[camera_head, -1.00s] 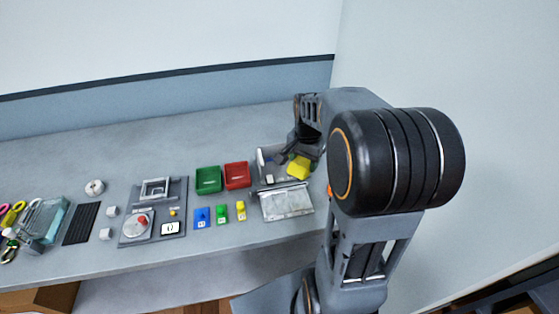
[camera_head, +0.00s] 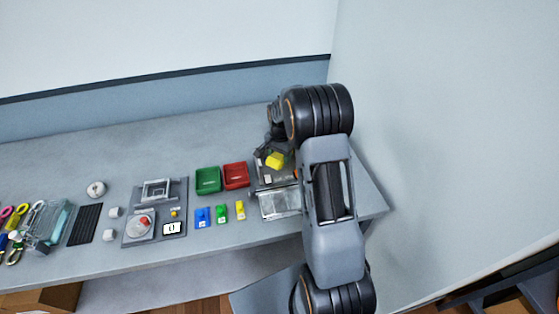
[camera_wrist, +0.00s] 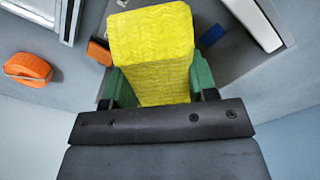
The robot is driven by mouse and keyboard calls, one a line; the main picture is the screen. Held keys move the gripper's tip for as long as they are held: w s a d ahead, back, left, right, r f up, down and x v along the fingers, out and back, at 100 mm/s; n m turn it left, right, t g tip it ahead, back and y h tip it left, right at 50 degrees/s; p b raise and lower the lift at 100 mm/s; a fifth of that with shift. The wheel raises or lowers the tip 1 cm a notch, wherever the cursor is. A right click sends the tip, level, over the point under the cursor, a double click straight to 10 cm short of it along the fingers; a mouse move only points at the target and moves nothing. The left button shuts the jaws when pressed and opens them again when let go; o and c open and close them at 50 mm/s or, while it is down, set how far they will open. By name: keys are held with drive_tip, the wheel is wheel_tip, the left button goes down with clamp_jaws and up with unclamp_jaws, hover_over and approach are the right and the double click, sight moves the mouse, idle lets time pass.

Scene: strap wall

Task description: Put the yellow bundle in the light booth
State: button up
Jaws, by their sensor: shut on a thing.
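The yellow bundle (camera_head: 275,160) is a ribbed yellow block in the head view, held above the grey box with low walls at the right of the bench, which looks like the light booth (camera_head: 259,181). In the wrist view the yellow bundle (camera_wrist: 152,45) fills the middle. My gripper (camera_wrist: 160,85) is shut on it, with a green finger pressed to each side. In the head view my gripper (camera_head: 272,150) is partly hidden by my arm. The bundle and arm hide part of the booth, so I cannot tell the height between them.
A silvery panel (camera_head: 280,203) lies in front of the booth. Red (camera_head: 236,175) and green (camera_head: 208,180) trays stand to its left, with small blue, green and yellow blocks before them. The wrist view shows an orange bundle (camera_wrist: 28,68) at the left.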

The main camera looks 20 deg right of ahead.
drive_tip(key=shift+w+f, duration=0.15)
drive_tip(key=shift+f, duration=1.5)
drive_tip(key=shift+f, duration=0.1)
drive_tip(key=shift+f, duration=0.15)
drive_tip(key=o, duration=0.9)
